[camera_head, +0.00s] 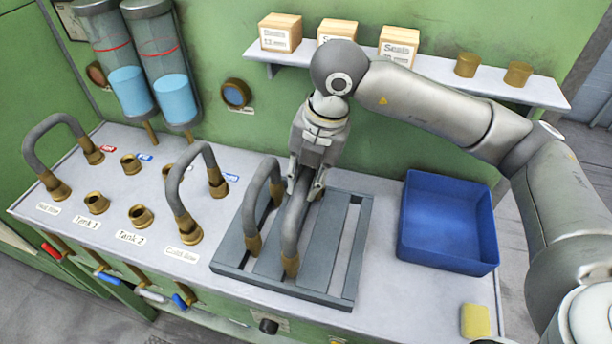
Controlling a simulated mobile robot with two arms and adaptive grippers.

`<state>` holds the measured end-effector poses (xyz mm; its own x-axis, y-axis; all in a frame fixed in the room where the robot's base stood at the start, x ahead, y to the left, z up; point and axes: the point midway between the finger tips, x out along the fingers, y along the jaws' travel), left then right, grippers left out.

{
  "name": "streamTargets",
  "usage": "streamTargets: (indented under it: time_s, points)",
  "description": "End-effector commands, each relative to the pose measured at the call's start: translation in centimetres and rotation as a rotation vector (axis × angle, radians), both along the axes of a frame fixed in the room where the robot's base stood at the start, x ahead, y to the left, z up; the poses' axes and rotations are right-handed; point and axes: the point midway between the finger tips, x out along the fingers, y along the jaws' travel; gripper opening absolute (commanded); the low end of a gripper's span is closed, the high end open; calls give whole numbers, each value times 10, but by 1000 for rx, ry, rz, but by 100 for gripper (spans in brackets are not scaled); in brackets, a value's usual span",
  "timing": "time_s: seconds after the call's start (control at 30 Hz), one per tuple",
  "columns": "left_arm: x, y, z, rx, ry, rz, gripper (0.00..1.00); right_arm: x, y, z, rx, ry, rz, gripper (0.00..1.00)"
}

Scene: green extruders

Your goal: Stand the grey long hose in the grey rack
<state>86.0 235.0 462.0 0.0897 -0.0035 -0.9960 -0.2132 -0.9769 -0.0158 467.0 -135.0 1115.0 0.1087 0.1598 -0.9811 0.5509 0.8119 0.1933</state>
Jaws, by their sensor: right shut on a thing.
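The grey rack (342,292) is a slatted frame on the counter. A grey hose (294,228) with a brass end arches upright over the rack's middle. My right gripper (307,190) is shut on this hose near its top, coming from above and behind. Its near brass end is at the slats; I cannot tell whether it is seated or just above. My left gripper is not in view.
Two more grey hoses arch between brass ports, at the far left (45,127) and left of the rack (175,185). A blue bin (447,262) and a yellow sponge (475,321) are to the right. A shelf (440,78) with boxes hangs behind.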

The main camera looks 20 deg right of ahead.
Motion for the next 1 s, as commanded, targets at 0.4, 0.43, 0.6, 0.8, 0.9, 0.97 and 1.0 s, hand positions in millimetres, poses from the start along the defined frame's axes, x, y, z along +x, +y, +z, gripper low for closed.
streamTargets:
  time_s: [0.4, 0.43, 0.6, 0.8, 0.9, 0.97, 1.0]
  points:
    - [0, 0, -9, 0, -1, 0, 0, 0, 0, -9, 1, -1, 0, 0]
    - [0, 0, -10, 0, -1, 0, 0, 0, 0, -10, 0, -1, 0, 0]
    - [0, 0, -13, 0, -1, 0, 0, 0, 0, -13, 0, -1, 0, 0]
    - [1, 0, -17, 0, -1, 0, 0, 0, 0, -17, 1, -1, 0, 0]
    - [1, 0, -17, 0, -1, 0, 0, 0, 0, -17, 1, -2, 0, 24]
    - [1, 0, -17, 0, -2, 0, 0, 0, 0, -17, 0, -1, 0, 32]
    - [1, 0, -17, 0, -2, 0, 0, 0, 0, -17, 1, -1, 0, 37]
